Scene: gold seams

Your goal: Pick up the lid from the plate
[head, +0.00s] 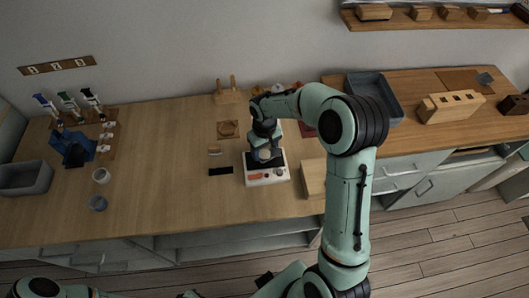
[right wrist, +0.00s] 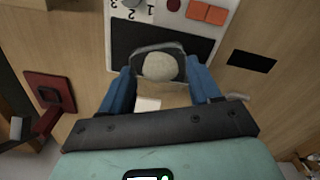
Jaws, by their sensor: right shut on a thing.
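The hot plate (head: 268,176), a white unit with a black top, stands near the middle of the wooden bench; it also shows in the right wrist view (right wrist: 195,48). My right gripper (head: 266,153) is over its black top, pointing down. In the right wrist view my gripper's blue fingers (right wrist: 160,80) are shut on a round cream piece with a grey rim, which looks like the lid (right wrist: 159,66). I cannot tell whether it touches the hot plate. My left gripper is not in view.
A black strip (head: 220,171) lies left of the hot plate. A grey tray (head: 378,95) is at right. The front-left bench is clear.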

